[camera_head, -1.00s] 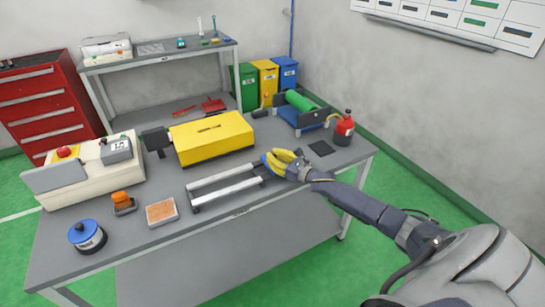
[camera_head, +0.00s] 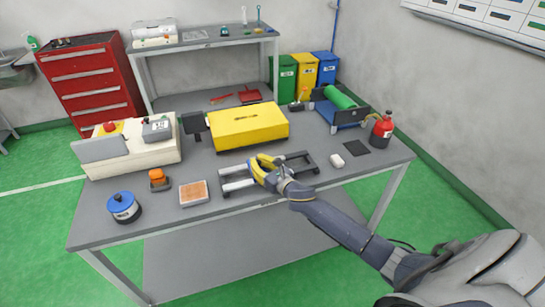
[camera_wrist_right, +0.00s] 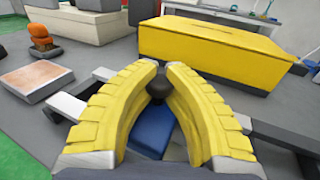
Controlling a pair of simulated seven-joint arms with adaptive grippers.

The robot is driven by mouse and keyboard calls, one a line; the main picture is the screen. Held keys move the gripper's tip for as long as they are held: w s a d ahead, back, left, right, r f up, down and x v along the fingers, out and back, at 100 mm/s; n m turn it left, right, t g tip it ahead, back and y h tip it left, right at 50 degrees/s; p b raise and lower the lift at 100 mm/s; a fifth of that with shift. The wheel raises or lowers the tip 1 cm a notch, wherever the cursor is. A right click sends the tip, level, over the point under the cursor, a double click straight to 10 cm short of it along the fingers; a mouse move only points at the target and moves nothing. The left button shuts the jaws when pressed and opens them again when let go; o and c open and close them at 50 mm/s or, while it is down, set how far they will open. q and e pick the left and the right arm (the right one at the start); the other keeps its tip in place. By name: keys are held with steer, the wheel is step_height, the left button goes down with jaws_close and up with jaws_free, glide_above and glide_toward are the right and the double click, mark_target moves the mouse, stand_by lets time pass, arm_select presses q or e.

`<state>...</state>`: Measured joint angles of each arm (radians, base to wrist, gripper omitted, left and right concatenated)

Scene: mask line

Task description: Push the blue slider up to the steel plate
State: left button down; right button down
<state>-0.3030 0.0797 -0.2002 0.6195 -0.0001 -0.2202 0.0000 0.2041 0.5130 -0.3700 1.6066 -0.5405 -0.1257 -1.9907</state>
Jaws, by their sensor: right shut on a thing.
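The blue slider (camera_wrist_right: 153,130) shows in the right wrist view, low between my right gripper's yellow fingers. A dark round knob (camera_wrist_right: 158,88) stands above it. My right gripper (camera_wrist_right: 160,78) is shut on this knob. In the head view the right gripper (camera_head: 260,163) is over the middle of a two-rail frame (camera_head: 238,185) on the bench and hides the slider. Pale rail stretches show to its left, and dark frame parts to its right. I cannot clearly make out the steel plate. My left gripper is not in view.
A yellow box (camera_head: 247,127) stands just behind the rails. A tan block (camera_head: 193,193), an orange-topped item (camera_head: 159,180) and a blue-lidded pot (camera_head: 123,207) sit to the left. A white piece (camera_head: 337,161) and a red bottle (camera_head: 382,130) are to the right.

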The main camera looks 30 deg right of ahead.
steer(key=a, duration=0.4)
steer(key=w+a, duration=0.1)
steer(key=a, duration=0.6)
steer(key=shift+w+a+r, duration=0.3)
steer(key=shift+w+r, duration=0.05)
steer(key=shift+w, duration=0.05)
steer(key=c, duration=1.5)
jaws_free()
steer(key=shift+a, duration=0.1)
steer(key=o, duration=0.4)
steer(key=shift+f, duration=0.1)
steer(key=shift+s+d+f, duration=0.15)
steer(key=shift+s+d, duration=0.1)
steer(key=shift+s, duration=0.05)
steer(key=v, duration=1.1)
steer(key=shift+s, duration=0.25)
